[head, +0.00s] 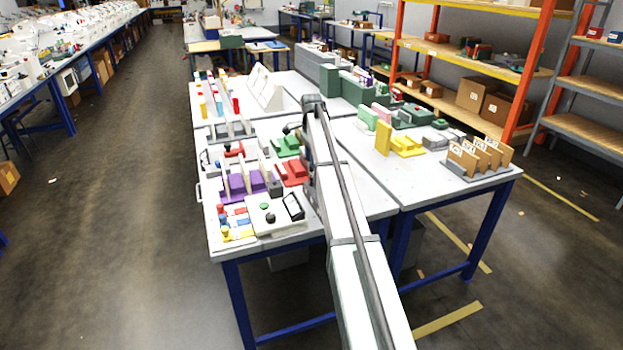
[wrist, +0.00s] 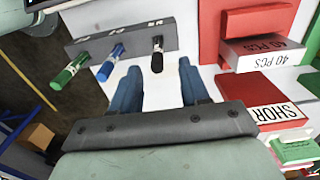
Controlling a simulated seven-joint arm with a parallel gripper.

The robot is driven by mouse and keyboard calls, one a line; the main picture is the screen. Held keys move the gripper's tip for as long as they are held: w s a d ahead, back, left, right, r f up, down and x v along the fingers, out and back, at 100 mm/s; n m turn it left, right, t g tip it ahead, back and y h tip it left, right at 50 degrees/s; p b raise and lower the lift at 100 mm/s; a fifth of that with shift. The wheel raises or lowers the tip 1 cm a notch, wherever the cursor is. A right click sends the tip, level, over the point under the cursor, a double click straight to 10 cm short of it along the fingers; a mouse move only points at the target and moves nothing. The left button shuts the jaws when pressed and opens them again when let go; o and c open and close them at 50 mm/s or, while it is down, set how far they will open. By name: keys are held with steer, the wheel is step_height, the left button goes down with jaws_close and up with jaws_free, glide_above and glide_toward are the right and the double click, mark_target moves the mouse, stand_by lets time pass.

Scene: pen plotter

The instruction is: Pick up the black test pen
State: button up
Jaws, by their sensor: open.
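The black test pen (wrist: 157,56) sticks out of a grey holder (wrist: 136,41) in the wrist view, the rightmost of three pens. A blue pen (wrist: 111,62) and a green pen (wrist: 70,68) stand to its left in the same holder. My gripper (wrist: 158,67) is open, with its two blue fingers spread apart. In the picture the black pen lies between the fingertips, just beyond them. I see no contact, and nothing is held. In the head view my arm reaches over the table, and I cannot make out the pen there.
Red blocks (wrist: 254,22) and a box with a "SHOR" label (wrist: 272,102) stand right of the holder. In the head view purple stands (head: 236,186) and a white panel (head: 266,222) crowd the table (head: 340,207) left of my arm. Card dividers (head: 478,155) stand at the right.

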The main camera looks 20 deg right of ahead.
mark_target(312, 171)
steer(key=shift+s+a+f, duration=0.1)
steer(key=shift+s+f, duration=0.05)
steer(key=shift+f, duration=2.55)
steer(key=shift+c, duration=0.3)
jaws_close()
